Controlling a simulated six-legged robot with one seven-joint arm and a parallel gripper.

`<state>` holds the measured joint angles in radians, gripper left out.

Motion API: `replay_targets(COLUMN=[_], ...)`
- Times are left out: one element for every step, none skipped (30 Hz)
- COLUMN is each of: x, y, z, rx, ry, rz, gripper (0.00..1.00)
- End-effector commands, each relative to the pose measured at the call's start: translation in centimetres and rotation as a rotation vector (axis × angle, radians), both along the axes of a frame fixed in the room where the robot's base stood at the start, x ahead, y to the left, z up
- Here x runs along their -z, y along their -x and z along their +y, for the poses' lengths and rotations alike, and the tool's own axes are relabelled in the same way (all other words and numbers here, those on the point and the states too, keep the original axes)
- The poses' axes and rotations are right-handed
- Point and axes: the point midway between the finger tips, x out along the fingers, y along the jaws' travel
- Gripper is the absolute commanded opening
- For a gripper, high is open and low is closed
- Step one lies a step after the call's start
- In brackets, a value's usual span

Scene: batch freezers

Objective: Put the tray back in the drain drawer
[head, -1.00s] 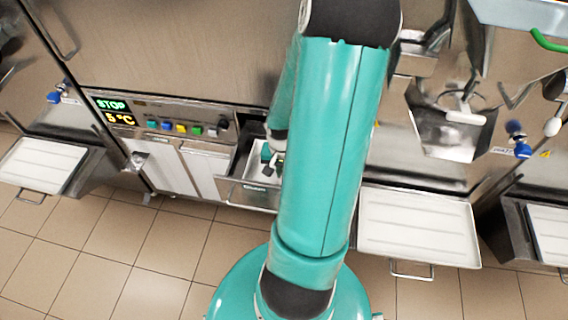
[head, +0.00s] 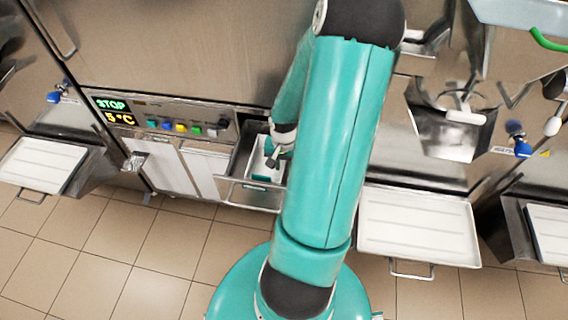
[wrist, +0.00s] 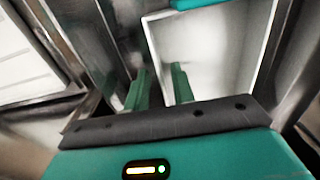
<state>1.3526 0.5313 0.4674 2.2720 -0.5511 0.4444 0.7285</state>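The drain drawer (head: 236,165) is pulled open below the control panel in the head view. A white tray (head: 257,160) with a teal part at its front (head: 263,180) lies inside the drawer. In the wrist view, the tray (wrist: 210,55) shows as a pale, rimmed rectangle with the teal part at the top edge. My gripper (wrist: 160,85) has its two green fingers apart, one on each side of the tray's left rim. I cannot tell whether they touch the rim. In the head view, my gripper (head: 273,158) is over the drawer, partly hidden by my arm.
A larger white drip tray (head: 415,225) with a wire handle sticks out on the right. Another drip tray (head: 42,163) is at the far left. The control panel (head: 165,118) with coloured buttons is above the drawer. The tiled floor in front is clear.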

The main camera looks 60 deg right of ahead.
Motion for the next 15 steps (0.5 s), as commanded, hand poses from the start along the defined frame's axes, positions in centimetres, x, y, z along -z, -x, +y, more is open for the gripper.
replay_targets(x=[0.0,0.0,-0.1,-0.1,-0.3,-0.5,-0.9,-1.2,-1.8,-2.3,-2.8,-3.6,-4.1,-4.7,-5.5], y=[0.0,0.0,0.0,0.0,0.0,0.0,0.0,0.0,0.0,0.0,0.0,0.0,0.1,0.0,0.0], z=[0.0,0.0,0.0,0.0,0.0,-0.1,-0.1,-0.1,-0.1,-0.1,-0.1,-0.2,-0.2,-0.2,-0.1], rx=[0.0,0.0,0.0,0.001,0.001,0.001,0.0,-0.001,0.001,0.0,0.002,0.002,0.002,0.001,0.001], ry=[0.0,0.0,0.0,0.0,0.001,0.002,0.004,0.005,0.005,0.005,0.005,0.006,0.007,0.007,0.006], rz=[0.0,0.0,0.0,0.0,0.001,0.0,-0.001,-0.001,-0.001,0.0,-0.001,-0.001,0.0,-0.001,-0.001], gripper=[0.25,0.25,0.25,0.25,0.25,0.25,0.25,0.25,0.25,0.25,0.25,0.25,0.25,0.25,0.25])
